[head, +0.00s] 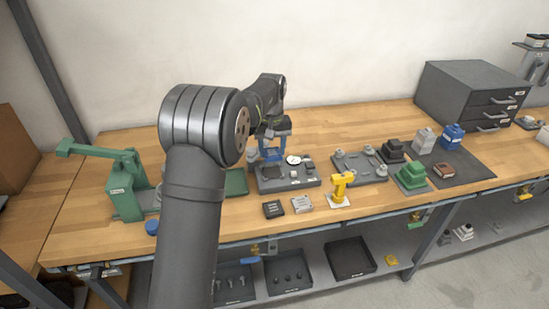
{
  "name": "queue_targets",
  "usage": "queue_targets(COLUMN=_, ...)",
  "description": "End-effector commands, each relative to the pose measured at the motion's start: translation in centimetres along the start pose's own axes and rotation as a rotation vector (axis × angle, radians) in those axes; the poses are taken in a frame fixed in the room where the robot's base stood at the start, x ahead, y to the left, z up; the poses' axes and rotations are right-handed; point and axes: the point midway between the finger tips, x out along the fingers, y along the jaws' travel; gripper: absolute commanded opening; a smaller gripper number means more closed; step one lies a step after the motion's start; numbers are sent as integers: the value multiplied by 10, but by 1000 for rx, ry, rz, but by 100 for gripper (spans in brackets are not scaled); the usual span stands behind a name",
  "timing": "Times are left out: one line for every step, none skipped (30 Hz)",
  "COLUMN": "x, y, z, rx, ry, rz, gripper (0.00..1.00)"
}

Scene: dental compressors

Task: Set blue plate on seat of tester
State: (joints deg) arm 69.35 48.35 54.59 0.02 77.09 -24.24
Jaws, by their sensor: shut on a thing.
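My gripper (273,137) is small and far off in the head view, above the back of the grey tester (306,183). It is shut on the blue plate (272,154), which shows just below the fingers. The tester is a flat dark grey base with a round white dial (293,160) and small blocks on it. The plate overlaps the tester's rear left part in the picture. I cannot tell whether it touches the seat, and the seat itself is not clear to see. My arm hides part of the bench to the left.
A green press (126,186) stands at the left, with a blue disc (152,227) near it. A yellow fixture (341,188) stands right of the tester's front. A grey fixture plate (360,168) lies to the right, then a dark mat (462,176) with green, grey and blue compressors.

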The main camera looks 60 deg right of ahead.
Motion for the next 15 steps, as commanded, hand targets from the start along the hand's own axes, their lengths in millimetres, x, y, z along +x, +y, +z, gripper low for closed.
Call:
queue_targets(x=1, y=0, z=-3, rx=-1, ry=0, rz=0, gripper=25)
queue_targets(x=2, y=0, z=-4, rx=-1, ry=0, rz=0, gripper=25)
queue_targets(x=3, y=0, z=-4, rx=-2, ry=0, rz=0, gripper=25)
queue_targets(x=4, y=0, z=-5, rx=-2, ry=0, rz=0, gripper=25)
queue_targets(x=5, y=0, z=-5, rx=-2, ry=0, rz=0, gripper=25)
queue_targets(x=7, y=0, z=-5, rx=-2, ry=-1, rz=0, gripper=25)
queue_targets(x=9, y=0, z=-4, rx=-2, ry=-1, rz=0, gripper=25)
queue_targets(x=12, y=0, z=-4, rx=-1, ry=-1, rz=-1, gripper=25)
queue_targets(x=15, y=0, z=-4, rx=-1, ry=-2, rz=-1, gripper=25)
queue_targets(x=18, y=0, z=-4, rx=-1, ry=-2, rz=-1, gripper=25)
queue_targets(x=21, y=0, z=-4, rx=-1, ry=-2, rz=-1, gripper=25)
queue_targets(x=26, y=0, z=-4, rx=-1, ry=-2, rz=-1, gripper=25)
queue_targets(x=29, y=0, z=-4, rx=-1, ry=-3, rz=-1, gripper=25)
queue_targets(x=32, y=0, z=-4, rx=-1, ry=-3, rz=-1, gripper=25)
queue_targets(x=36, y=0, z=-4, rx=-1, ry=-2, rz=-1, gripper=25)
